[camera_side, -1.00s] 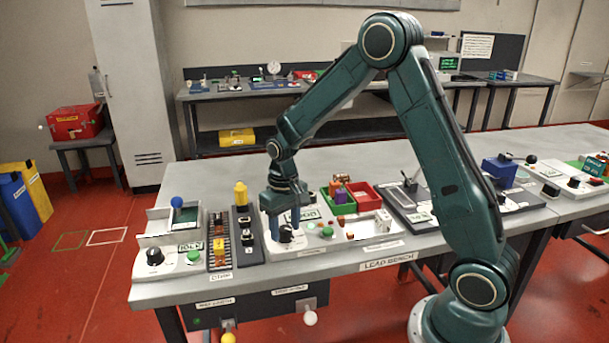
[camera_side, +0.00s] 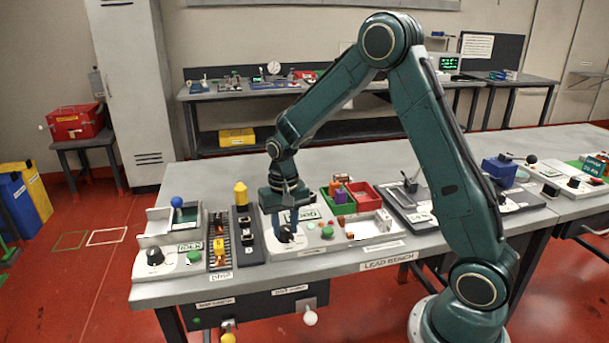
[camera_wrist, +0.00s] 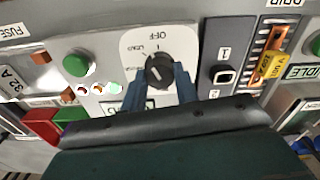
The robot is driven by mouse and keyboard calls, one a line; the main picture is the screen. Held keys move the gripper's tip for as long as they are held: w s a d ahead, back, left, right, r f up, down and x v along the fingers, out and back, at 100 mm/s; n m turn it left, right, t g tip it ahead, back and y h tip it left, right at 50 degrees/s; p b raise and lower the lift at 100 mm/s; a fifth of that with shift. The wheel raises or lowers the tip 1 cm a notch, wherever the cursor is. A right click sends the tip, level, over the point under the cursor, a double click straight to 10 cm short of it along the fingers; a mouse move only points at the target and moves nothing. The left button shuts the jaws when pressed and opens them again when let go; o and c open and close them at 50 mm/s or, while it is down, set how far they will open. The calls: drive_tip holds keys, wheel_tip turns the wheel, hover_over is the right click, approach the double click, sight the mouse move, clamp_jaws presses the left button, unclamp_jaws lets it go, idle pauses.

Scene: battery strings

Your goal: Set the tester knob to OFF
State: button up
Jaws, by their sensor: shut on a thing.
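The tester knob (camera_wrist: 160,70) is black and round, on a white dial plate (camera_wrist: 133,44) whose label OFF shows at the top in the wrist view. Other dial labels lie to the left and are hard to read. My gripper (camera_wrist: 167,88) has its blue fingers on both sides of the knob and is shut on it. In the side view, my gripper (camera_side: 286,234) points down over the tester panel (camera_side: 318,245), and its fingers partly hide the knob. I cannot clearly tell which label the knob's mark points at.
A green button (camera_wrist: 77,64) and small coloured lamps (camera_wrist: 97,89) sit left of the dial in the wrist view. A dark block marked 1 (camera_wrist: 222,75) stands close on the right. Green (camera_side: 340,208) and red (camera_side: 372,203) bins stand behind the panel.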

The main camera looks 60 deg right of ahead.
drive_tip(key=shift+m, duration=0.7)
drive_tip(key=shift+m, duration=1.6)
drive_tip(key=shift+d, duration=0.1)
drive_tip(key=o, duration=0.8)
drive_tip(key=shift+r, duration=0.1)
